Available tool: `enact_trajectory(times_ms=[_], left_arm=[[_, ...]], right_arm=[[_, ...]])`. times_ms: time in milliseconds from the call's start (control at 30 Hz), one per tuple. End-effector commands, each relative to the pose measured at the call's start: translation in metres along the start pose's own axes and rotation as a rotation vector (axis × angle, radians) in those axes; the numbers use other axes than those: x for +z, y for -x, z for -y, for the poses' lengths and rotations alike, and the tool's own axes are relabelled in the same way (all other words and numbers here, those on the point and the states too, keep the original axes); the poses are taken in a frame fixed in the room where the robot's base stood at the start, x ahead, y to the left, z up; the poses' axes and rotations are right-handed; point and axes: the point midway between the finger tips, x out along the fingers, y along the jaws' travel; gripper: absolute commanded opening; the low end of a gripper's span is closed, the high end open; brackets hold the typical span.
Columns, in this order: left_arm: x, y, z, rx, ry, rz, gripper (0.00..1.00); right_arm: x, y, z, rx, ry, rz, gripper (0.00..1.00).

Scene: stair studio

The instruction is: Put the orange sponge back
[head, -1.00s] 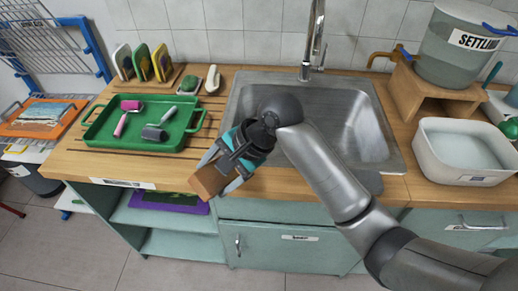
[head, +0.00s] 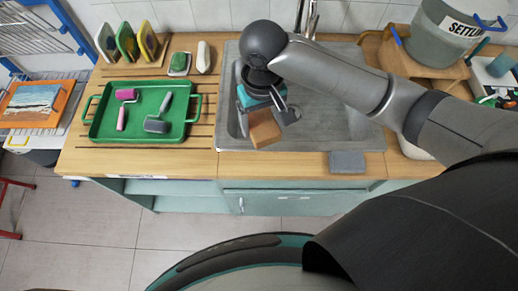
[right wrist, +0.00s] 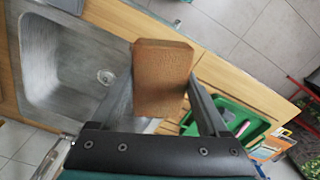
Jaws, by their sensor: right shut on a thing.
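The orange sponge, a brown-orange block (head: 265,128), is between the fingers of my right gripper (head: 267,117). The gripper is shut on it and holds it over the left part of the sink (head: 325,125). In the right wrist view the sponge (right wrist: 162,78) sticks out past the two fingers, with the sink basin to its left. My left gripper is not in view.
A green tray (head: 98,132) with two small rollers lies on the wooden counter left of the sink. Behind it stand several upright coloured pads (head: 127,43) and a green soap (head: 180,62) on a dish. A grey block (head: 347,162) lies at the counter's front edge.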

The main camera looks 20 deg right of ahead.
Motion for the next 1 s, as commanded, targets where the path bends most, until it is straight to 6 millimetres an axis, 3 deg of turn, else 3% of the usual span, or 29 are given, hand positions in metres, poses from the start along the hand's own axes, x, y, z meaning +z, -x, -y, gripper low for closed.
enact_trajectory(times_ms=[167, 600, 1000], left_arm=[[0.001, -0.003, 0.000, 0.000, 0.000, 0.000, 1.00], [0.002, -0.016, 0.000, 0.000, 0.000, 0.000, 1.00], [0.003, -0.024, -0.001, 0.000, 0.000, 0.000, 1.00]], right_arm=[[0.003, -0.028, -0.003, 0.006, 0.007, 0.004, 0.34], [0.002, -0.141, -0.002, 0.004, 0.006, 0.001, 0.34], [0.002, -0.184, -0.002, 0.004, 0.005, 0.000, 0.34]])
